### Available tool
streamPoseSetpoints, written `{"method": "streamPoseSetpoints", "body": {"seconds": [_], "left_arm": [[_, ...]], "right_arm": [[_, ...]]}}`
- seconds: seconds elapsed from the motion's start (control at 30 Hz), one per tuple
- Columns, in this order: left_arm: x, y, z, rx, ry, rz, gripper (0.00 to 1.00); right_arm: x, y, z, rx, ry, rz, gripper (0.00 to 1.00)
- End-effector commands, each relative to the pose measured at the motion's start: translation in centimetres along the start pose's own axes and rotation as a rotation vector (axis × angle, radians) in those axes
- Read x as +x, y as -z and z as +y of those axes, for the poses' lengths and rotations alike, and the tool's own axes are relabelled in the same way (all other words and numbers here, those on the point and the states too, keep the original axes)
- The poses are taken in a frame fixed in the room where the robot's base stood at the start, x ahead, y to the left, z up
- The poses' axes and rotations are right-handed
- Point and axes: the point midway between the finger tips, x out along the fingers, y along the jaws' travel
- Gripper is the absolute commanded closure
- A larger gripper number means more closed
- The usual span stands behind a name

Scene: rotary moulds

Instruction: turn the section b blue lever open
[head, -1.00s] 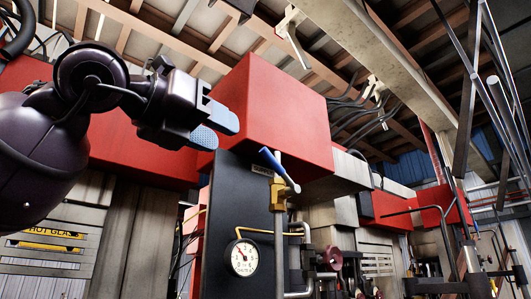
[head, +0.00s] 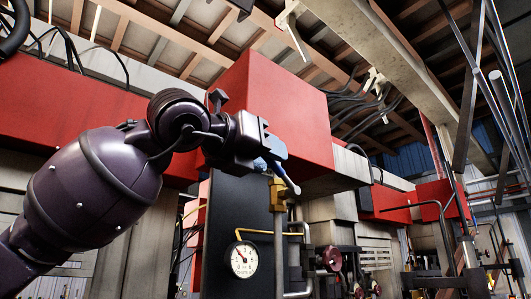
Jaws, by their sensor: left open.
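The blue lever (head: 281,171) sits on a brass valve (head: 278,194) at the top of a grey vertical pipe, in front of a dark panel. Its lower right end with the pale tip shows; its upper left part is hidden behind my left gripper. My left gripper (head: 272,158) is open, with its fingers at the lever's upper part in the picture. I cannot tell whether the fingers touch the lever or stand around it. My right gripper is not in view.
A round white gauge (head: 244,260) hangs below left of the valve. A large red box (head: 290,105) stands behind and above it. A dark red handwheel (head: 332,258) and bent pipes are at the lower right. A dark panel (head: 228,215) is behind the gauge.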

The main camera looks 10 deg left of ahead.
Motion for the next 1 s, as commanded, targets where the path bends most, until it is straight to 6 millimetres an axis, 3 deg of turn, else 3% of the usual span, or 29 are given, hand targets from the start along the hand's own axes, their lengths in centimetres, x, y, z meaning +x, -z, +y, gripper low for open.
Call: {"method": "streamPoseSetpoints", "body": {"seconds": [0.17,0.43,0.73,1.0], "left_arm": [[0.0,0.0,0.0,0.000,0.000,0.000,0.60],[0.0,0.0,0.0,0.000,0.000,0.000,1.00],[0.0,-0.2,-0.1,0.002,-0.002,0.009,1.00],[0.7,-1.6,-0.4,0.017,-0.024,0.142,1.00]], "right_arm": [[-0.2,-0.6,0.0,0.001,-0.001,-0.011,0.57],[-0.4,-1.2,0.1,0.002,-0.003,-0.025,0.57],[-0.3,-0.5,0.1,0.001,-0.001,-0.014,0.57],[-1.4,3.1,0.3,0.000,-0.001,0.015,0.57]]}}
